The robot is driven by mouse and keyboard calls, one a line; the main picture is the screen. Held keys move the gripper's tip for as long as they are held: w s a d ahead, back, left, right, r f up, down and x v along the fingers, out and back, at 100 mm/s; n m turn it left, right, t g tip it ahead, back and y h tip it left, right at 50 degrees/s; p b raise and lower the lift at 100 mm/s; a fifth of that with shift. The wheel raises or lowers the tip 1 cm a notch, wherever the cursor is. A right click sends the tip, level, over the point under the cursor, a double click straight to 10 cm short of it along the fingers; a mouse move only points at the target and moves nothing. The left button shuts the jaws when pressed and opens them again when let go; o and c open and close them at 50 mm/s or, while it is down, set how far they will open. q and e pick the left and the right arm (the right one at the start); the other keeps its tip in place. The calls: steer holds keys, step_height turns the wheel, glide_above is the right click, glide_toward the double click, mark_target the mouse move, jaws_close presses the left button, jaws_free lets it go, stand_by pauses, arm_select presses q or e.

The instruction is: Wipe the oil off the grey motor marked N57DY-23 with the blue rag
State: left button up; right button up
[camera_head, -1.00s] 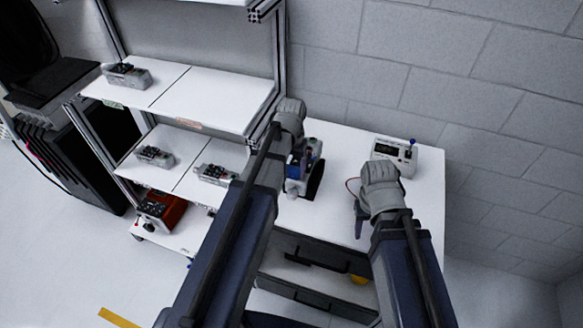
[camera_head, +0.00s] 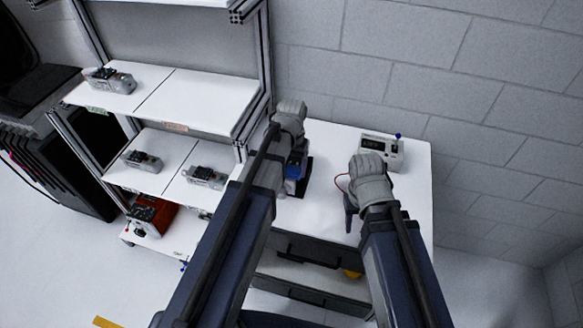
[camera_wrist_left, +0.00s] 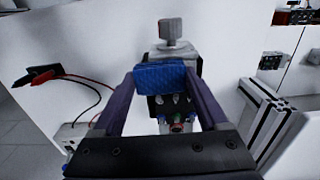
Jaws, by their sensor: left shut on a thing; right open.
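The blue rag (camera_wrist_left: 160,77) is held between the two fingers of my left gripper (camera_wrist_left: 159,88) in the left wrist view. A bit of blue also shows beside this gripper in the head view (camera_head: 296,168). Just beyond the rag in the wrist view is a grey motor (camera_wrist_left: 180,50) with a square knob-like top and a dark section with connectors. I cannot tell whether the rag touches it. No marking or oil can be read on it. In the head view my left arm hides most of it. My right gripper (camera_head: 350,208) is open over the white bench.
The white bench (camera_head: 318,218) is clear between my arms. A meter box (camera_head: 382,150) with a red lead stands at its back right. Small grey units (camera_head: 108,80) sit on the shelves at left, above a red box (camera_head: 150,215). A block wall closes the back.

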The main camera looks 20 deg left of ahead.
mark_target(292, 170)
arm_select(q)
steer(key=shift+r+p, duration=2.3)
steer(key=shift+r, duration=0.35)
step_height(292, 170, up, 3)
steer(key=p, duration=0.3)
steer(key=shift+f, duration=0.1)
